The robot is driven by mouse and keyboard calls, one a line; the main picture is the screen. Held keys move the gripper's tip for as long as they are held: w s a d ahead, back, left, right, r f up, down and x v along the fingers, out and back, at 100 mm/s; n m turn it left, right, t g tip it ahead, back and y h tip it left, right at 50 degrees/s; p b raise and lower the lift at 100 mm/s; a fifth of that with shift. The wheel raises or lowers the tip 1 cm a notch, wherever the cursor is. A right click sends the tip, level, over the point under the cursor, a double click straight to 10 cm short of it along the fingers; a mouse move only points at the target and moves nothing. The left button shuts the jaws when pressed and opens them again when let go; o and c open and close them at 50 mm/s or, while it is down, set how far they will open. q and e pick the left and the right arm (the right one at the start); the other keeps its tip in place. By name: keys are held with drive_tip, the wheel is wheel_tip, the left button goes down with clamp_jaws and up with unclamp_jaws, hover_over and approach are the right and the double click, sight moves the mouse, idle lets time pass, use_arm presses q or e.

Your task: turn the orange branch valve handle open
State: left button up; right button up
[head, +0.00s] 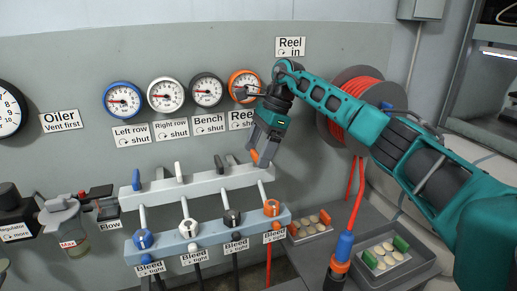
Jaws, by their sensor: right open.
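The orange branch valve handle (254,156) is on the upper grey manifold bar (200,186), at its right end. Only a small orange part shows, because my right gripper covers the rest. My right gripper (261,154) comes in from the upper right, points downward, and is open. Its fingers are at the orange handle in the picture; I cannot tell whether they touch it. Blue (136,179), white (179,172) and black (219,165) handles stand upright along the same bar. My left gripper is not in view.
A lower bar carries several bleed knobs, including an orange one (271,208). Gauges (206,90) line the wall above. An orange hose reel (362,92) sits behind my right arm. A grey tray (423,268) and a hose fitting (341,248) are at the lower right.

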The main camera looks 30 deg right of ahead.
drive_tip(key=shift+o, duration=0.6)
drive_tip(key=v, duration=1.3)
drive_tip(key=shift+f, duration=0.2)
